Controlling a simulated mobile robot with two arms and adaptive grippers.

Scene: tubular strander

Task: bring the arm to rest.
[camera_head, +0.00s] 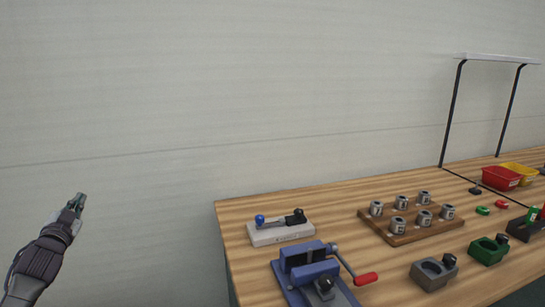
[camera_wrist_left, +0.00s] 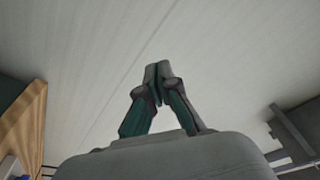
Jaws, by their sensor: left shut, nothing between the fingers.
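My left gripper (camera_head: 78,203) is at the lower left of the head view, in the air to the left of the table and apart from it. Its fingers point up, with the plain wall behind. In the left wrist view the two fingertips (camera_wrist_left: 158,72) meet, shut with nothing between them. My right gripper is in neither view.
The wooden table (camera_head: 240,215) fills the lower right. It holds a blue vise (camera_head: 307,268) with a red handle, a white block with a lever (camera_head: 280,232), a wooden rack (camera_head: 435,234) of metal cups, and bins (camera_head: 501,178). Space left of the table is clear.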

